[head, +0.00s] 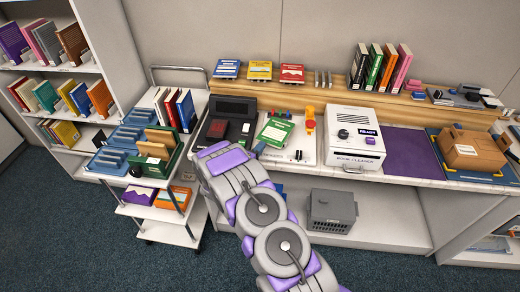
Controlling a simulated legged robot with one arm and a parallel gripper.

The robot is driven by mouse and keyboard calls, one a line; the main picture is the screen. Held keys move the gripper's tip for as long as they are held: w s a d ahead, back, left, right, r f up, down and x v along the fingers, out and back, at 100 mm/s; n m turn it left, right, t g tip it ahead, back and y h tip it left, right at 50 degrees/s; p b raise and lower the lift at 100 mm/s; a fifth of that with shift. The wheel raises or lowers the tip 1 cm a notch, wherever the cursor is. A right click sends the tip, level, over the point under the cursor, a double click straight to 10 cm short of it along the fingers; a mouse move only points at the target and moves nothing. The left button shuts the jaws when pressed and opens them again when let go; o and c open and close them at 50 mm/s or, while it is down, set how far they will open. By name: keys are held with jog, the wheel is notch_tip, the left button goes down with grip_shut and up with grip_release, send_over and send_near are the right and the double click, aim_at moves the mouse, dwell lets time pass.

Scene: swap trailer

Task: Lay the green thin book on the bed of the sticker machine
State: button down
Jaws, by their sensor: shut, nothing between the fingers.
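A thin green book (277,132) with a white label lies flat and slightly turned on the white bed of a machine (305,152), which I take to be the sticker machine. An orange upright part (310,119) stands right of the book. My arm reaches up from the bottom of the head view. The dark tip of my gripper (259,148) shows at the book's lower left edge, shut and empty. Most of the gripper is hidden behind my arm. I cannot tell whether the tip touches the book.
A black device (231,108) stands left of the bed, and a white book cleaner (354,136) stands right of it. Further right are a purple mat (411,156) and a cardboard box (470,150). A loaded cart (166,220) stands left. Upright books (388,67) line the back ledge.

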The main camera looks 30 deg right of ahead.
dwell(0.3)
jog(key=shift+s+d+r+p, duration=0.15)
jog(key=shift+d+p, duration=0.85)
